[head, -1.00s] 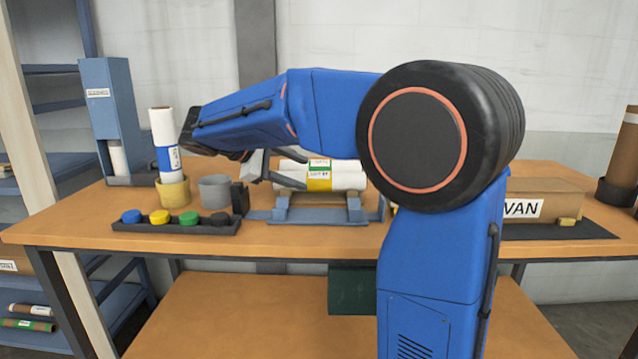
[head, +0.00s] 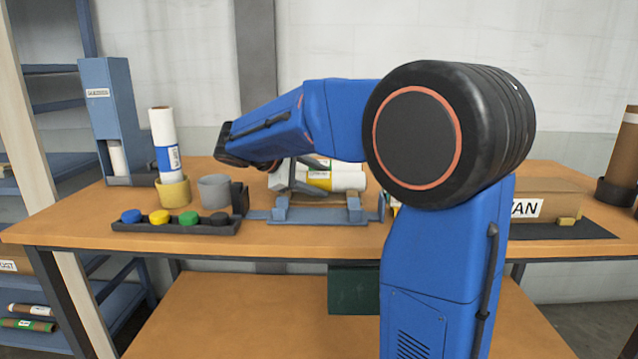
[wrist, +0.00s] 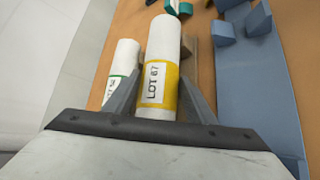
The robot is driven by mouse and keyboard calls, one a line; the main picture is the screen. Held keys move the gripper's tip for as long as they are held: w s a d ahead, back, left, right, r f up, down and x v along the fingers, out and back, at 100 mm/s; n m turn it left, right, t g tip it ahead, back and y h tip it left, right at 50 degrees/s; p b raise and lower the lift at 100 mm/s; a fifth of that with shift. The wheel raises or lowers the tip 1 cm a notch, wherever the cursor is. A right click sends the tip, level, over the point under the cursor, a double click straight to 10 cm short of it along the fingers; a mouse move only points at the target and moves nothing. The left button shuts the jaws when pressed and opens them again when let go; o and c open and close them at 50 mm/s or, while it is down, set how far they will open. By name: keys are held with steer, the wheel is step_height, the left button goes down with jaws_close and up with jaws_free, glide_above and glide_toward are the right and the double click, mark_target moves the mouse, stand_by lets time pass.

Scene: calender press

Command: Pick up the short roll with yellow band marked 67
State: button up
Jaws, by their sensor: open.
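The short white roll with the yellow band (wrist: 158,62), marked LOT 67, lies in the wrist view between the two fingers of my gripper (wrist: 160,82). The fingers are open, one on each side of the roll; I cannot tell whether either touches it. In the head view the roll (head: 340,181) lies at the blue-grey cradle (head: 315,215), its left part hidden by my gripper (head: 290,180). A second white roll with a green band (wrist: 122,68) lies left of it in the wrist view.
A black tray (head: 172,228) of coloured caps stands front left. Behind it are a yellow cup (head: 173,194) holding an upright blue-banded roll (head: 164,140), and a grey cup (head: 214,190). A cardboard box (head: 550,192) sits on a dark mat at right. The front edge is mostly clear.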

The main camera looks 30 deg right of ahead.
steer(key=c, duration=0.9)
